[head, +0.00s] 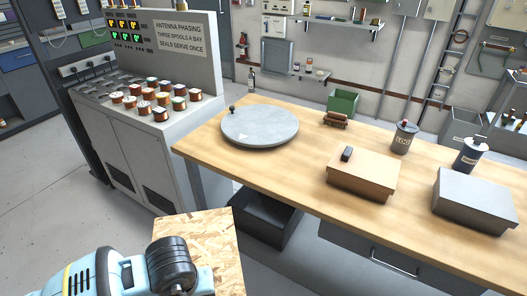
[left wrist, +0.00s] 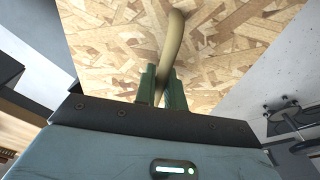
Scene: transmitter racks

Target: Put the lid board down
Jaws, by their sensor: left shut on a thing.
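The lid board (head: 215,240) is a flat piece of wood-chip board at the bottom of the head view, in front of the workbench. It fills much of the left wrist view (left wrist: 110,45), where a pale curved handle (left wrist: 172,45) stands out from it. My left gripper (left wrist: 160,85) has its green fingers shut on this handle. In the head view my left arm comes in at the lower left and hides part of the board; the fingers do not show there. My right gripper is in neither view.
The wooden workbench (head: 310,165) holds a round grey plate (head: 260,126), a cardboard box (head: 362,176), a grey box (head: 474,200) and two canisters. A dark open bin (head: 262,218) stands below its left end. A cabinet with several spools (head: 150,94) stands left. Floor at far left is clear.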

